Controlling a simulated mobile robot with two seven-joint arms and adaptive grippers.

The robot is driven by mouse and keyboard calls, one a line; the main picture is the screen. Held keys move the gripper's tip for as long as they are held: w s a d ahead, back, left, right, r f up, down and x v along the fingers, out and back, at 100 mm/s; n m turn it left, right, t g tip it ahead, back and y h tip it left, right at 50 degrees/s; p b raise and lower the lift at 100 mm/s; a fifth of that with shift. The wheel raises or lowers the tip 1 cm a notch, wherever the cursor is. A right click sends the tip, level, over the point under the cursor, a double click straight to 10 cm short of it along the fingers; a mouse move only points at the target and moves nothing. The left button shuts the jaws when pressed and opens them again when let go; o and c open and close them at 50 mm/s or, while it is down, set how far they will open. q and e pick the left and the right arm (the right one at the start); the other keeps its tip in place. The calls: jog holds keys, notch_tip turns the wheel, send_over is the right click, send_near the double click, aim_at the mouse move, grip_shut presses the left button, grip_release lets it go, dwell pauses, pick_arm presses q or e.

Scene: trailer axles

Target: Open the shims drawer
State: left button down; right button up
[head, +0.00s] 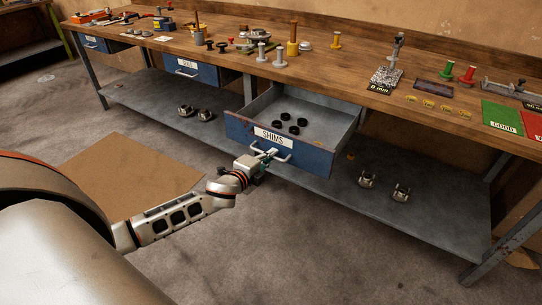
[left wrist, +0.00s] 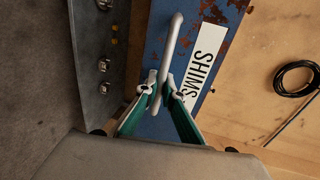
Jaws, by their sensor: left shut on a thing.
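The shims drawer (head: 318,158) is blue with a white SHIMS label (head: 269,136), and it stands pulled out from under the workbench. Several dark round shims (head: 291,121) lie inside on its grey floor. My left gripper (head: 264,158) is at the drawer front and shut on the drawer's pale handle (head: 283,156). In the left wrist view the green-padded fingers of the left gripper (left wrist: 158,92) close around the handle (left wrist: 172,48), beside the SHIMS label (left wrist: 207,57). My right gripper is not in view.
The wooden workbench (head: 345,66) carries pegs, stands, a dial gauge stand (head: 389,65) and a green GOOD mat (head: 501,116). Two other blue drawers (head: 191,70) are shut at the left. The lower shelf (head: 430,205) holds several small metal parts. The floor before the bench is open.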

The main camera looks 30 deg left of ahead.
pick_arm(q)
jog(key=c, duration=2.2)
grip_release()
jog(key=v, duration=1.2)
jog(key=shift+f, duration=0.1)
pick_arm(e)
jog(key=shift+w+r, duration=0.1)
pick_arm(q)
jog(key=s+d+f+n+g+h+p, duration=0.1)
jog(key=s+d+f+n, duration=0.3)
jog(key=s+d+f, duration=0.1)
jog(key=s+d+f+n+g+p, duration=0.2)
jog(key=s+d+f+n, duration=0.3)
jog(key=s+d, duration=0.2)
jog(key=s+d+f+n+g+h+p, duration=0.1)
jog(key=s+d+f+n+g, duration=0.1)
jog(key=s+d+f+n, duration=0.2)
jog(key=shift+s+d+f+n+h, duration=0.2)
jog(key=shift+s+d, duration=0.35)
jog(key=shift+s, duration=0.5)
jog(key=shift+s+d+f+n, duration=0.1)
jog(key=shift+s+d+f, duration=0.3)
jog(key=shift+s, duration=0.6)
jog(key=shift+s+d+f+n+h, duration=0.15)
jog(key=shift+s+d, duration=0.5)
jog(key=shift+s, duration=0.4)
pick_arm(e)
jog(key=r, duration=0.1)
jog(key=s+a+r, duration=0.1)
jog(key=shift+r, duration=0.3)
